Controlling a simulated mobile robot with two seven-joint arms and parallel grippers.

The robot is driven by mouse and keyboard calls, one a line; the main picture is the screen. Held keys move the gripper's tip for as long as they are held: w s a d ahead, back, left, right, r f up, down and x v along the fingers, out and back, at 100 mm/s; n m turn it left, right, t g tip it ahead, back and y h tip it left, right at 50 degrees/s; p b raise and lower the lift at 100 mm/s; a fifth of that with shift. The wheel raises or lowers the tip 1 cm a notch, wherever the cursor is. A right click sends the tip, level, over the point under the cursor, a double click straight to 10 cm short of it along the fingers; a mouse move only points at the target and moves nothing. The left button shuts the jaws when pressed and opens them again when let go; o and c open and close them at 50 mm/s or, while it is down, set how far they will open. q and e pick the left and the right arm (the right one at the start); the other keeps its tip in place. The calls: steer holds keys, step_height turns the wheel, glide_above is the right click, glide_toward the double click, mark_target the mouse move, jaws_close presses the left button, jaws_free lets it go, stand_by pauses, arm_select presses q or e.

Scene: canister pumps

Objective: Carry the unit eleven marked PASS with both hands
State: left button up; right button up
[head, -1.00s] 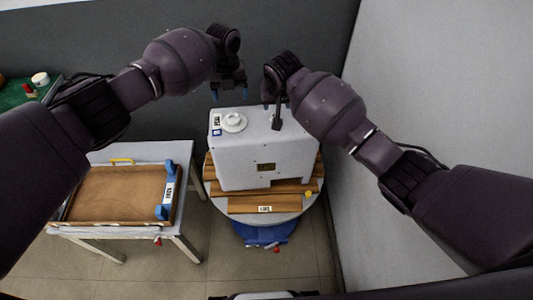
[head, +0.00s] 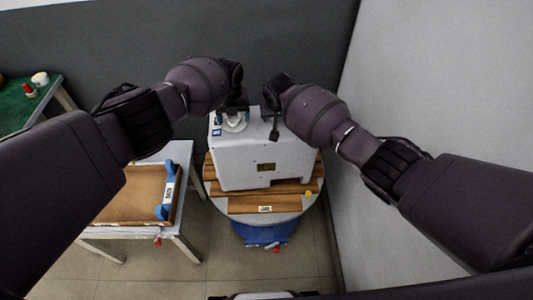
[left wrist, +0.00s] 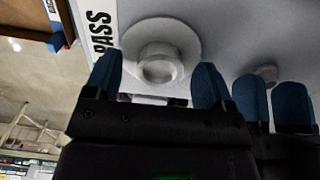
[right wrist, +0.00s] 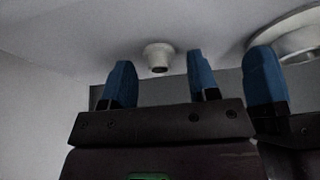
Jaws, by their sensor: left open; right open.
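The unit is a white box-shaped pump housing (head: 255,160) on a round stand. A PASS label (left wrist: 101,33) shows beside a wide white flanged port (left wrist: 160,55) on its top. My left gripper (left wrist: 157,82) is open, its blue fingertips either side of the port's near edge; contact cannot be told. In the head view it hangs over the unit's top (head: 234,110). My right gripper (right wrist: 162,82) is open with a small white knob (right wrist: 158,57) in the gap between its fingers. In the head view the right fingertips are largely hidden by the arm.
The unit rests on wooden slats (head: 255,203) on the round stand, which has a blue base (head: 262,232). A white table with a wooden tray (head: 125,195) with blue handles stands at left. A green table (head: 30,105) is further left. A grey wall rises close at right.

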arm_select(q)
steer(key=shift+f, duration=0.1)
steer(key=shift+c, duration=0.4)
arm_select(e)
steer(key=shift+f, duration=0.1)
steer(key=shift+c, duration=0.5)
arm_select(q)
steer(key=c, duration=1)
arm_select(e)
jaws_close()
arm_select(q)
jaws_close()
steer(key=shift+d, duration=0.1)
arm_select(e)
steer(key=shift+d, duration=0.1)
steer(key=shift+s+f, duration=0.15)
steer(key=shift+f, duration=0.1)
arm_select(q)
steer(key=shift+w+d+r, duration=0.1)
steer(key=shift+r, duration=0.25)
arm_select(e)
steer(key=shift+w+r, duration=0.2)
steer(key=shift+r, duration=0.1)
